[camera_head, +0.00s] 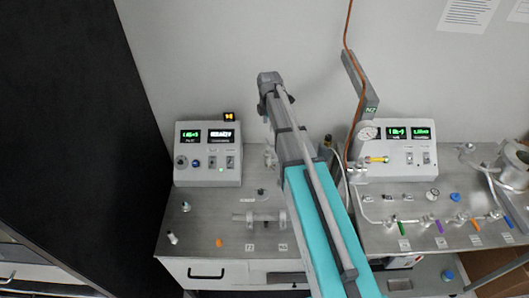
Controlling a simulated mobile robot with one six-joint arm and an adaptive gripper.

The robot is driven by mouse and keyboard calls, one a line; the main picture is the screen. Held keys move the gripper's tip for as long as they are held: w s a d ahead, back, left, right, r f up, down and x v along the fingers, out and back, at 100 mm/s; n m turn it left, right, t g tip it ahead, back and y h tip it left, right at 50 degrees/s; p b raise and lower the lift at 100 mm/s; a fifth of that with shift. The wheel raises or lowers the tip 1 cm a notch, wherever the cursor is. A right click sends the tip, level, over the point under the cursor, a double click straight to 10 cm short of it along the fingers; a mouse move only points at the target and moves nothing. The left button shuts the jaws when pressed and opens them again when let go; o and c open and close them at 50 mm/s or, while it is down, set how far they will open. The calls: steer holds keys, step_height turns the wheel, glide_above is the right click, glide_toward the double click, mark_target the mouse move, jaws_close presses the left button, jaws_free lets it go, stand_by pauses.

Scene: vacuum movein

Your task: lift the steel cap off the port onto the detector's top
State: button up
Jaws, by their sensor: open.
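I cannot single out the steel cap or its port for certain. A small round metal piece (432,195) lies on the right bench and may be the cap. A large steel vessel (516,165) with a pipe stands at the right edge, partly cut off; I cannot tell whether it is the detector. My arm, with a teal link, rises from the bottom centre to a dark grey joint above the benches. I make out no gripper fingers, and the arm hides part of the bench middle.
The left bench (195,235) holds a display box (208,158), a metal pipe fitting (258,217) and small parts. The right bench holds a second display box (402,150), a gauge (369,132) and a pipe line with coloured valve handles. A black panel (80,130) stands left.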

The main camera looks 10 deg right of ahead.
steer(key=shift+f, duration=0.1)
steer(key=b, duration=0.9)
glide_above(268, 149)
steer(key=f, duration=0.8)
steer(key=shift+w+d+f, duration=0.1)
steer(key=shift+w+f, duration=0.1)
steer(key=shift+w, duration=0.05)
steer(key=shift+f, duration=0.15)
step_height(268, 149, down, 5)
steer(key=b, duration=0.4)
steer(key=shift+b, duration=0.4)
jaws_close()
